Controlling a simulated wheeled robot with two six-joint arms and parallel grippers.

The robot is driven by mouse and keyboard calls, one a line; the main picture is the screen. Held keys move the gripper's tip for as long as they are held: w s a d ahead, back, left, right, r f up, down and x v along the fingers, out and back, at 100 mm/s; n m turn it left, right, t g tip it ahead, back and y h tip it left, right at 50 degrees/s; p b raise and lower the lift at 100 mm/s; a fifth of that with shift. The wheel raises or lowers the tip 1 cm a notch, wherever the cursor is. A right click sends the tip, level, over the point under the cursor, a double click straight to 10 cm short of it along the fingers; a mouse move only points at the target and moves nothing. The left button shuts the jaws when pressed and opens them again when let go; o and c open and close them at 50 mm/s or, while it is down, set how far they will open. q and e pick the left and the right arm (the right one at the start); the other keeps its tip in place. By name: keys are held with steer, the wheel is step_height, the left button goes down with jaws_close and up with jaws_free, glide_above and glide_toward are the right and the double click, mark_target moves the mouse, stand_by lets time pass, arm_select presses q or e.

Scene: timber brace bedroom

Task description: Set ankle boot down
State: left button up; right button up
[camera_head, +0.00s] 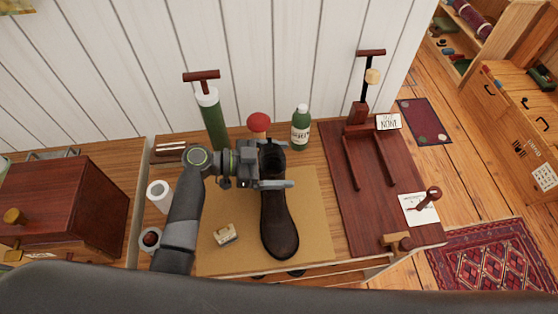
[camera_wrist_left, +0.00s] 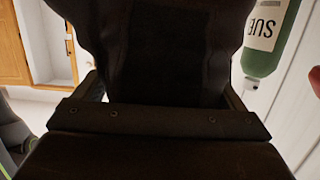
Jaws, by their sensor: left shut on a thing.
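The dark brown ankle boot (camera_head: 279,222) is over the tan mat (camera_head: 222,258), its toe pointing to the front edge. My left gripper (camera_head: 284,184) is shut on the boot's shaft, with a finger on either side. In the left wrist view the dark boot (camera_wrist_left: 160,50) fills the middle between the fingers of my left gripper (camera_wrist_left: 165,105). I cannot tell whether the sole touches the mat. My right gripper is not in view.
A green bottle (camera_head: 300,128), red-topped object (camera_head: 259,123) and green pump (camera_head: 212,118) stand behind the boot. A small pale block (camera_head: 225,235) lies on the mat. A dark red board (camera_head: 345,205) with a stand is at right, a wooden box (camera_head: 70,205) at left.

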arm_select(q)
steer(key=shift+f, duration=0.1)
steer(key=o, duration=1.7)
steer(key=shift+o, duration=0.2)
steer(key=b+v, duration=0.2)
steer(key=v, duration=1)
